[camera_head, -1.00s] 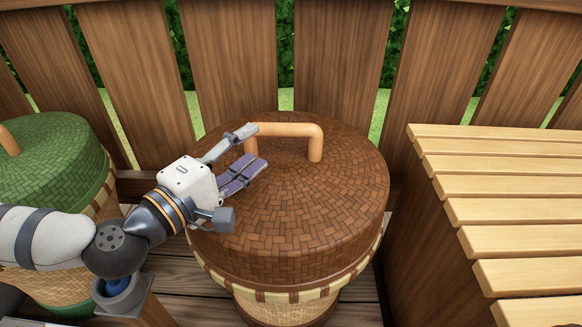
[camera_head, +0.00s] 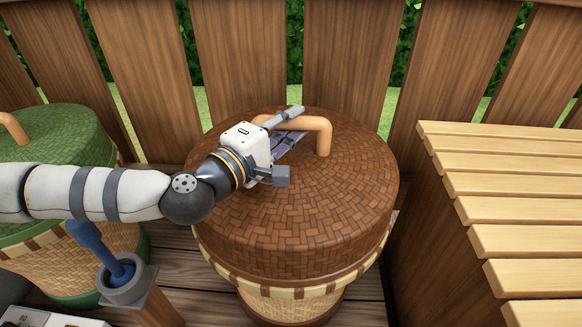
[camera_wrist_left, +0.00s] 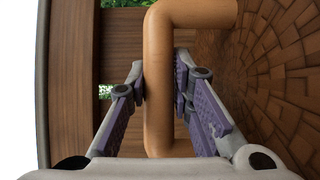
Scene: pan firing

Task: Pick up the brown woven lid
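The brown woven lid (camera_head: 330,215) sits level on a round woven basket (camera_head: 290,306) in the middle of the head view. Its light orange-brown arched handle (camera_head: 323,140) stands on top. My left gripper (camera_head: 289,127) reaches in from the left, at the left part of the handle. In the left wrist view, its open fingers (camera_wrist_left: 160,85) stand on either side of the handle bar (camera_wrist_left: 158,100), very close to it. Whether the pads touch the bar is hard to tell. The lid's woven top (camera_wrist_left: 285,85) lies at the right there. My right gripper is not in view.
A green-lidded basket (camera_head: 50,148) stands at the left, partly behind my arm. A slatted wooden bench (camera_head: 510,190) stands close on the right, and a wooden fence (camera_head: 350,60) behind. A blue-handled tool (camera_head: 90,237) stands in a grey cup (camera_head: 127,288) at the lower left.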

